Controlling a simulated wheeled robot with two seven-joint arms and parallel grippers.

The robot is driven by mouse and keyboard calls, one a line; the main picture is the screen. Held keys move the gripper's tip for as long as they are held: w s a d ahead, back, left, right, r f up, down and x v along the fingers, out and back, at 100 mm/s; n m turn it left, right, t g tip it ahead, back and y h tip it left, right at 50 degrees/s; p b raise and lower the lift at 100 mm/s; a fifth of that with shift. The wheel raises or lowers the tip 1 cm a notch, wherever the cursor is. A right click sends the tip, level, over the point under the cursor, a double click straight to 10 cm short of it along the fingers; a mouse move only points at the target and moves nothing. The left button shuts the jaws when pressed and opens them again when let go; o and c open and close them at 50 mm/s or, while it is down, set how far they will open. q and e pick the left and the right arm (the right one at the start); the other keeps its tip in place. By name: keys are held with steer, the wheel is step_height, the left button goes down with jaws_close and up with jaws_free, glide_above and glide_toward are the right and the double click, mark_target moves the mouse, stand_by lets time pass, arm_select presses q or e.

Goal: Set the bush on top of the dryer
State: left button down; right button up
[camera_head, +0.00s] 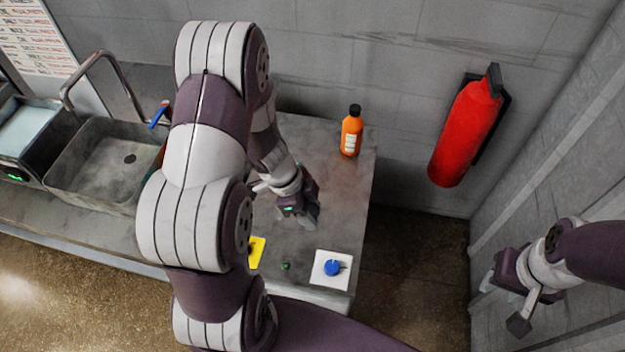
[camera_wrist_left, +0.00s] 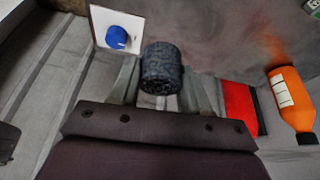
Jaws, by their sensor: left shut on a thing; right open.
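The bush, a dark speckled cylinder (camera_wrist_left: 161,68), is between the fingers of my left gripper in the left wrist view. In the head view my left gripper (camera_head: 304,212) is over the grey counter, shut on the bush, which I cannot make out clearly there. My right gripper (camera_head: 507,303) is open and empty at the right, away from the counter. A dark box-shaped machine with a green display (camera_head: 15,176) stands at the far left beside the sink; I cannot tell whether it is the dryer.
An orange bottle (camera_head: 351,138) stands at the counter's back right. A white square with a blue round piece (camera_head: 332,268) and a yellow card (camera_head: 257,252) lie at the front. A sink (camera_head: 95,170) is left. A red extinguisher (camera_head: 465,130) hangs on the wall.

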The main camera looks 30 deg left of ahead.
arm_select(q)
steer(key=w+a+f, duration=0.2)
steer(key=w+a+f+p, duration=0.1)
steer(key=w, duration=0.2)
steer(key=w+a+f, duration=0.2)
steer(key=shift+w+a+f, duration=0.15)
steer(key=shift+a+f, duration=0.2)
steer(key=f, duration=0.1)
steer(key=f+p, duration=0.1)
steer(key=f, duration=0.1)
steer(key=shift+s+f, duration=0.1)
steer(key=shift+s, duration=0.25)
steer(key=shift+w+a+f, duration=0.1)
steer(key=shift+f, duration=0.2)
steer(key=shift+w+f, duration=0.15)
arm_select(e)
steer(key=shift+s+r, duration=0.2)
steer(key=shift+r, duration=0.35)
steer(key=shift+s+r, duration=0.2)
steer(key=shift+r, duration=0.3)
arm_select(q)
steer(key=c, duration=0.5)
jaws_free()
arm_select(e)
steer(key=shift+s, duration=0.15)
